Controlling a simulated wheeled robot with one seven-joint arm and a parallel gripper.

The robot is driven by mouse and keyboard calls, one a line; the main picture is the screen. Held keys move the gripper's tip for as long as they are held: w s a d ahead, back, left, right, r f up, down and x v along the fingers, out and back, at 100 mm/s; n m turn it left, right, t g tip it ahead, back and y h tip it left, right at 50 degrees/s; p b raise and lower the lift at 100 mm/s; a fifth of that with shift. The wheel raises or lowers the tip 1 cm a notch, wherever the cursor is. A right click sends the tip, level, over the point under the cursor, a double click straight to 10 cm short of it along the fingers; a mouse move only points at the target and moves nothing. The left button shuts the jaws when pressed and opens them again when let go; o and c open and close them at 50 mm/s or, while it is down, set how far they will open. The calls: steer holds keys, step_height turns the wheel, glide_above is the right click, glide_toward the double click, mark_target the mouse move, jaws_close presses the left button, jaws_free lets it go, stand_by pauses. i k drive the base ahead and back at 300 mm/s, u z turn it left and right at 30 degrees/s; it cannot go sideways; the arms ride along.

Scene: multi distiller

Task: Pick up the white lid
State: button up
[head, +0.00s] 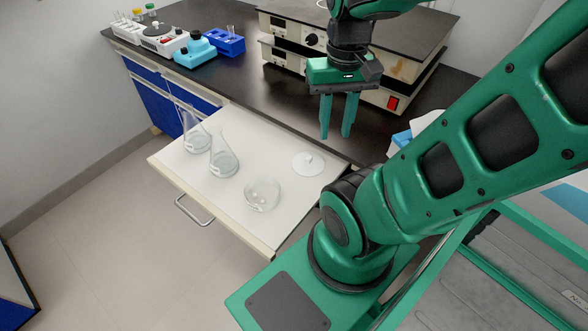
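The white lid (308,165) is a round, shallow disc with a small raised middle. It lies flat on the white pull-out surface (258,140), near its right edge. My gripper (336,135) points down, slightly right of the lid in the picture and apart from it. Its two green fingers have a gap between them with nothing held in it. The whole lid shows; nothing covers it.
Two clear conical flasks (224,160) (196,138) and a round glass vessel (262,195) stand left of the lid. Beige stacked devices (375,85) stand behind my gripper on the black bench (250,85). A blue rack (226,42) and small lab devices (160,38) sit farther left.

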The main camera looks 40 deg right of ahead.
mark_target(307, 164)
steer(key=z, duration=0.25)
steer(key=k, duration=1.25)
steer(key=u, duration=0.5)
steer(key=i, duration=0.95)
